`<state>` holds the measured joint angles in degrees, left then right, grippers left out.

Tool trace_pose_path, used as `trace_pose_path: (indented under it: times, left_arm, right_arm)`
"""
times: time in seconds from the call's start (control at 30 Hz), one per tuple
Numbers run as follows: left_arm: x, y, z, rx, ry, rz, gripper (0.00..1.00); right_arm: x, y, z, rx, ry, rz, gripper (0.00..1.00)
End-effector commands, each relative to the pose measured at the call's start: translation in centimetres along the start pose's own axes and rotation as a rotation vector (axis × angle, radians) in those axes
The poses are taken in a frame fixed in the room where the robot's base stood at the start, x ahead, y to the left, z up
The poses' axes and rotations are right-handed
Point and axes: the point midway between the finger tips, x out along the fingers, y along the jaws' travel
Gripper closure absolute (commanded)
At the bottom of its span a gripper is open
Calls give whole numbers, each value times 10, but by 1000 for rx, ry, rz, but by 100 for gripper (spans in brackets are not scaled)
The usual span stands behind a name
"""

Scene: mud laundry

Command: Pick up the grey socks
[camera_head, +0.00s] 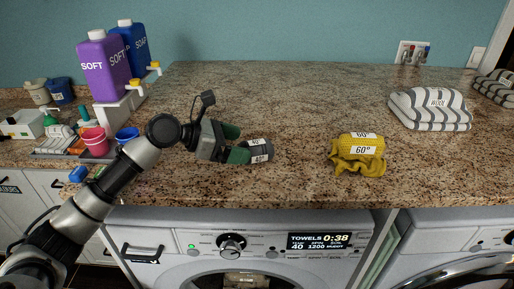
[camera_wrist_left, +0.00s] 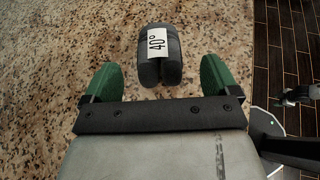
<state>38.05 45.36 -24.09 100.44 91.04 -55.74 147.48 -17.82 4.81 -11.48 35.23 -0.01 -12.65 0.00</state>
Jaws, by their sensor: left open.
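The grey socks (camera_head: 260,150) are a dark grey roll with a white label, lying on the speckled countertop. In the left wrist view the socks (camera_wrist_left: 160,62) lie just ahead of the gap between the fingers, with a "40°" label facing up. My left gripper (camera_head: 238,144) is open, with green fingertips, low over the counter at the left of the socks. In the wrist view the left gripper (camera_wrist_left: 160,82) has a finger on each side, apart from the socks. My right gripper is not clearly in view.
A yellow cloth bundle (camera_head: 358,155) labelled 60° lies to the right. A striped towel (camera_head: 430,108) lies at the back right. Purple (camera_head: 104,66) and blue (camera_head: 132,45) bottles stand at the left. The counter's front edge (camera_head: 300,200) is close, above a washing machine (camera_head: 245,240).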

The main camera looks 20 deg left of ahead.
Motion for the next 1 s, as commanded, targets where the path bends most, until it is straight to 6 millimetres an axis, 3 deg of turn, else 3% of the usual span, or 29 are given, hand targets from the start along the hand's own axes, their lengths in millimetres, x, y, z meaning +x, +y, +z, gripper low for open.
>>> trace_pose_path:
  times: [0.4,0.67,1.0]
  left_arm:
    - [50,-1,-3,-1,0,1,11]
    - [53,-1,-4,0,1,2,11]
    - [53,-1,-4,-1,1,2,61]
  right_arm:
    - [-17,3,-15,0,21,4,53]
    - [-16,-2,-16,3,23,-3,53]
    - [-16,-5,-15,5,21,-7,53]
